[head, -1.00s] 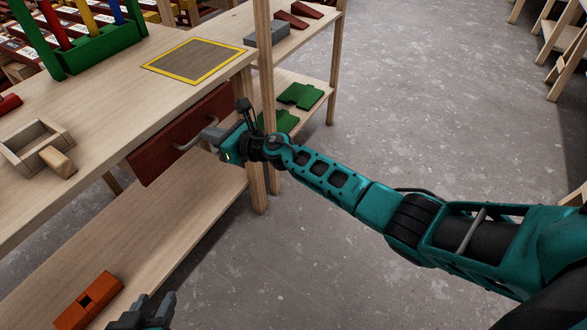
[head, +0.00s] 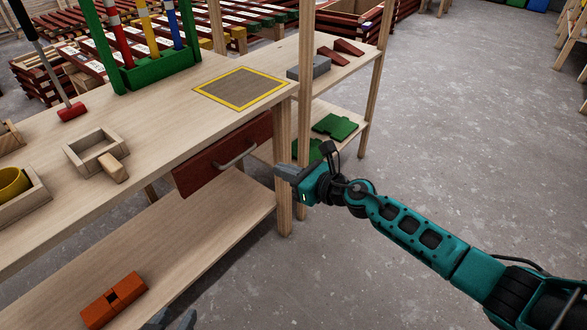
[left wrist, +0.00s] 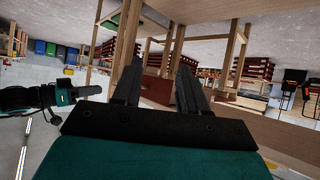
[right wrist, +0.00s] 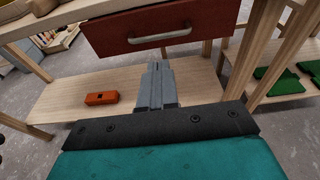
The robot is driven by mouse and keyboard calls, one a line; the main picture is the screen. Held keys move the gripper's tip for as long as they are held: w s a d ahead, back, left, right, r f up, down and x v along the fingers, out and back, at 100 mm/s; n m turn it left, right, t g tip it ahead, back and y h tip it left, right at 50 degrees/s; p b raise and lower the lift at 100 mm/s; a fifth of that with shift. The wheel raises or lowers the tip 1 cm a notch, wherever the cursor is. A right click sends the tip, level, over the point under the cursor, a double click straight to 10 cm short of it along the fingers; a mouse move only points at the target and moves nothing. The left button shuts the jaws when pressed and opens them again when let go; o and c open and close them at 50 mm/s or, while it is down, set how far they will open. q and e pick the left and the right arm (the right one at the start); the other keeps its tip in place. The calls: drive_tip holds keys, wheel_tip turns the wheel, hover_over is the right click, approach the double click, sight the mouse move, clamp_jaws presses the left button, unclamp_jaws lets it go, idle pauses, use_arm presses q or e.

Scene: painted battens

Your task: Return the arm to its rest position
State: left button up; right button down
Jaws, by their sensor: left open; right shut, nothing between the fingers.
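My right gripper (head: 288,170) is shut and empty, in front of the bench and to the right of the red-brown drawer front (head: 200,172). It is apart from the drawer's grey handle (head: 236,158). In the right wrist view the shut fingers (right wrist: 157,72) point toward the bench, below the handle (right wrist: 160,36). My left gripper (head: 172,321) shows only its fingertips at the bottom edge of the head view. In the left wrist view its fingers (left wrist: 157,82) are spread with nothing between them.
The bench top (head: 170,125) carries a yellow-edged mat (head: 241,88), a green rack (head: 160,70) and wooden boxes. An orange block (head: 113,300) lies on the lower shelf (head: 200,235). A bench post (head: 284,205) stands close to my right gripper.

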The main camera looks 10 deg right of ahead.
use_arm(q)
drive_tip(key=shift+y, duration=0.5)
drive_tip(key=a+r+p, duration=0.1)
drive_tip(key=p, duration=0.1)
drive_tip(key=s+a+r+p, duration=0.1)
drive_tip(key=r+p, duration=0.1)
drive_tip(key=p, duration=0.1)
drive_tip(key=a+r+p, duration=0.1)
drive_tip(key=p, duration=0.2)
drive_tip(key=shift+s+r, duration=0.15)
drive_tip(key=shift+s, duration=0.1)
use_arm(e)
drive_tip(key=s+d+f+n+h, duration=0.1)
drive_tip(key=s+d+n+h, duration=0.1)
drive_tip(key=s+n, duration=0.7)
drive_tip(key=s+d+f+n+g+h, duration=0.1)
drive_tip(key=s+d+n+h, duration=0.1)
drive_tip(key=s+n, duration=0.7)
drive_tip(key=s+d+f+n+h, duration=0.1)
drive_tip(key=s+d+n+h, duration=0.2)
drive_tip(key=s+n, duration=0.6)
drive_tip(key=n, duration=0.3)
drive_tip(key=shift+n+h, duration=0.3)
drive_tip(key=shift+h, duration=0.1)
use_arm(q)
drive_tip(key=shift+d, duration=0.1)
use_arm(e)
drive_tip(key=shift+w+f, duration=0.1)
